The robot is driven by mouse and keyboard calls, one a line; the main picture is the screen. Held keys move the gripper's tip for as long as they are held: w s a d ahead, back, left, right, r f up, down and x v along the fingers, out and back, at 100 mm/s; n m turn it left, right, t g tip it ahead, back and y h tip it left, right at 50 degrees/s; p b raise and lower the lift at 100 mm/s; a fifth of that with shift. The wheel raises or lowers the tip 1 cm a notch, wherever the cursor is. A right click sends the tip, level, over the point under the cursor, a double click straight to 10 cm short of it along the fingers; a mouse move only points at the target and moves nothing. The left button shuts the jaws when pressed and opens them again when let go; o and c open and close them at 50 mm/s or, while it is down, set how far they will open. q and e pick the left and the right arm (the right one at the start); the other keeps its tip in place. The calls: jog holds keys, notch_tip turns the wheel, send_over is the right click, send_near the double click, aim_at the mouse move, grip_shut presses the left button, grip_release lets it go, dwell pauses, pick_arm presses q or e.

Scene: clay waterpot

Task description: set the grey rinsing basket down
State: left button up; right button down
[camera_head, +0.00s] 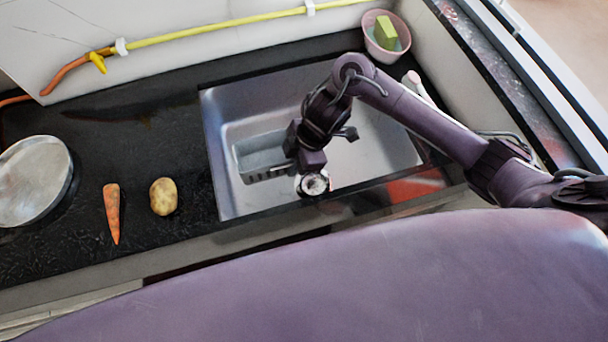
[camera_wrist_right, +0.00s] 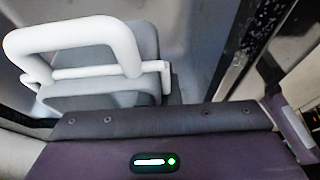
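The grey rinsing basket (camera_head: 262,152) is an open-topped box with a slotted front side, seen over the left part of the steel sink (camera_head: 388,150). My right gripper (camera_head: 300,150) is at the basket's right end, and its dark body covers that end. I cannot see its fingertips or whether they grip the basket. In the right wrist view, a white looped bar (camera_wrist_right: 85,42) stands before a grey box-like surface (camera_wrist_right: 142,42), probably the basket. I cannot tell whether the basket touches the sink floor. My left gripper is out of view.
A carrot (camera_head: 112,212), a potato (camera_head: 163,196) and a round metal pan (camera_head: 32,180) lie on the black counter left of the sink. A pink bowl (camera_head: 397,50) with a green-yellow block (camera_head: 385,31) stands behind right. The sink's right part looks empty.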

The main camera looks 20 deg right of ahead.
jog(key=b, duration=0.1)
send_over(297, 196)
jog(key=s, duration=0.1)
notch_tip(297, 196, down, 13)
jog(key=shift+s+a+r, duration=0.1)
jog(key=shift+s+r, duration=0.05)
jog(key=shift+f+b, duration=0.5)
jog(key=shift+f, duration=2.15)
jog(key=shift+a, duration=0.1)
jog(key=c, duration=2.1)
grip_release()
jog(key=shift+f, duration=0.2)
jog(key=o, duration=0.5)
jog(key=shift+c, duration=0.2)
jog(key=shift+r, duration=0.1)
